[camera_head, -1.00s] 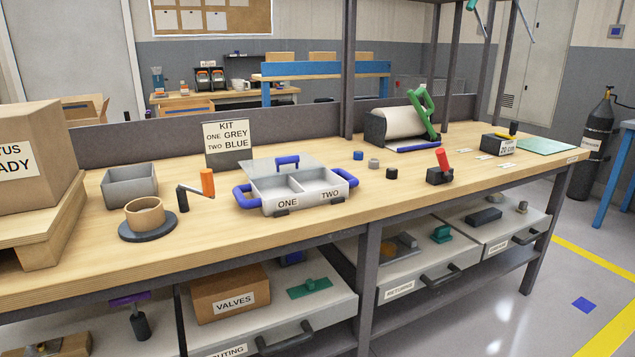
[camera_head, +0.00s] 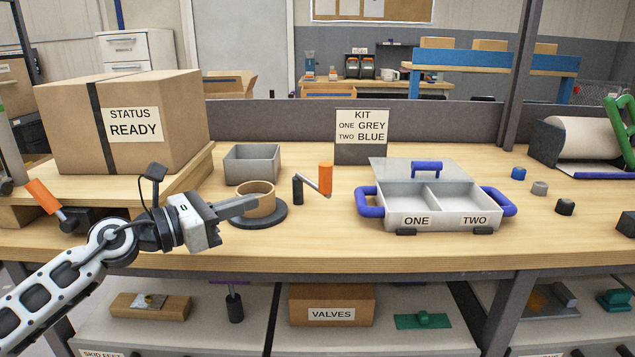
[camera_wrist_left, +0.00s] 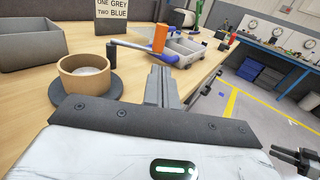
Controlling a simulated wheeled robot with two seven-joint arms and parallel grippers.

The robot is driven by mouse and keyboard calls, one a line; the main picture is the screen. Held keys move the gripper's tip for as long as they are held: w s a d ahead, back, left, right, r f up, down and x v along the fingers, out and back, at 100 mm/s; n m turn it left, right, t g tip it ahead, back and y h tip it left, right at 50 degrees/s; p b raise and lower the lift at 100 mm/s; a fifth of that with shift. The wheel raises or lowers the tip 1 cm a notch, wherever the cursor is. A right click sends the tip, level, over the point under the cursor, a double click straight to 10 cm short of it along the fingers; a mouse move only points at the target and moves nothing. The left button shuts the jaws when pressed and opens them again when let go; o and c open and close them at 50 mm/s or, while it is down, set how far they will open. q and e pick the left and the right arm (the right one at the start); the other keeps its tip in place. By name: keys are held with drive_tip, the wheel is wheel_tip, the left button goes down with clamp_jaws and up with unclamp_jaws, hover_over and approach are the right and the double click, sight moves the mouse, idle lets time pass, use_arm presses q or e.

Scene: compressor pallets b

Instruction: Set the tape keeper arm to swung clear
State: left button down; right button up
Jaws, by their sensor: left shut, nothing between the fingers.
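The tape keeper arm stands on the bench right of the tape roll: a black post (camera_head: 298,191), a thin metal bar and an upright orange handle (camera_head: 325,180). The bar points right, away from the roll. The handle also shows in the left wrist view (camera_wrist_left: 160,39). The cardboard-coloured tape roll (camera_head: 253,193) sits on a round dark base (camera_head: 270,218). My left gripper (camera_head: 250,204) is shut and empty, in front of the roll and apart from the handle. Dark parts, possibly my right gripper (camera_wrist_left: 298,158), show at the left wrist view's right edge; their jaws are unclear.
A grey bin (camera_head: 252,166) stands behind the roll. The two-compartment kit tray (camera_head: 448,225) stands right of the keeper arm, before a kit sign (camera_head: 361,135). A large box (camera_head: 110,125) on a wooden pallet stands at left.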

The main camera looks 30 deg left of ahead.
sight(320, 180)
use_arm(q)
drive_tip(key=p+x, duration=0.3)
drive_tip(key=x, duration=0.9)
drive_tip(key=shift+w+r, duration=0.1)
drive_tip(key=shift+r, duration=0.05)
drive_tip(key=shift+w+d, duration=0.2)
drive_tip(key=shift+w, duration=0.2)
drive_tip(key=shift+w+d, duration=0.1)
use_arm(e)
drive_tip(key=shift+s+r, duration=0.35)
drive_tip(key=shift+r, duration=0.2)
